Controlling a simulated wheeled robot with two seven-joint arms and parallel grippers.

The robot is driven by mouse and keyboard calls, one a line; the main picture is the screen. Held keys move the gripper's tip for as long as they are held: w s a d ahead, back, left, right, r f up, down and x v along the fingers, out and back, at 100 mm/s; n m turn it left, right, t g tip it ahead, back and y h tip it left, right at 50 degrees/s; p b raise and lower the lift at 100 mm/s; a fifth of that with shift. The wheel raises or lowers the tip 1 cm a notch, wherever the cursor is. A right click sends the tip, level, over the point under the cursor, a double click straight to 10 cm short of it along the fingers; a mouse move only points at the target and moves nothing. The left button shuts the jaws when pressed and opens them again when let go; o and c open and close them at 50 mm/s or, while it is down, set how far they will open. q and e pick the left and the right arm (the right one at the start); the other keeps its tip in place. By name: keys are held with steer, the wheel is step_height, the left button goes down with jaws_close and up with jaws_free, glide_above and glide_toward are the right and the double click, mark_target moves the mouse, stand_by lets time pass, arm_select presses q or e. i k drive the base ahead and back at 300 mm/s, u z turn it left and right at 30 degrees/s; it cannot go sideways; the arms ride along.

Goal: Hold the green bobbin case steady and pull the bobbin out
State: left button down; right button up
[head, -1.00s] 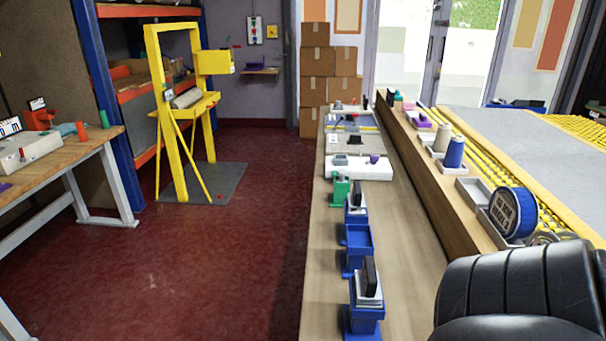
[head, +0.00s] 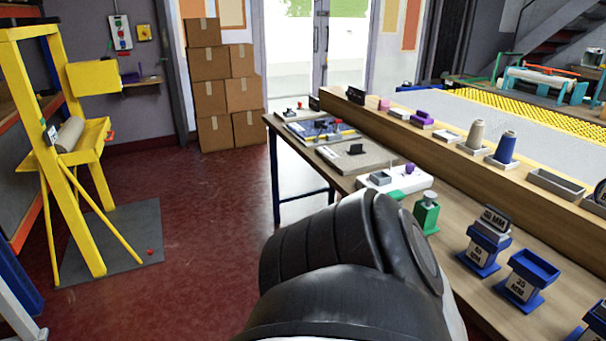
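The green bobbin case (head: 426,215) stands upright on the wooden bench, right of the middle in the head view. A black and grey arm link of mine rises in the lower middle, left of the green case in the picture, and covers part of the bench's near edge. Neither of my grippers is in view.
Blue stands (head: 485,246) line the bench (head: 455,203) right of the case. A white tray (head: 395,180) sits just behind it. Thread cones (head: 506,147) stand on the raised ledge. Red floor (head: 200,230) is open at left, up to a yellow frame (head: 88,240).

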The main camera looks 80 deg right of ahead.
mark_target(430, 196)
steer(key=z, duration=2)
steer(key=i, duration=1.95)
steer(key=z, duration=2.8)
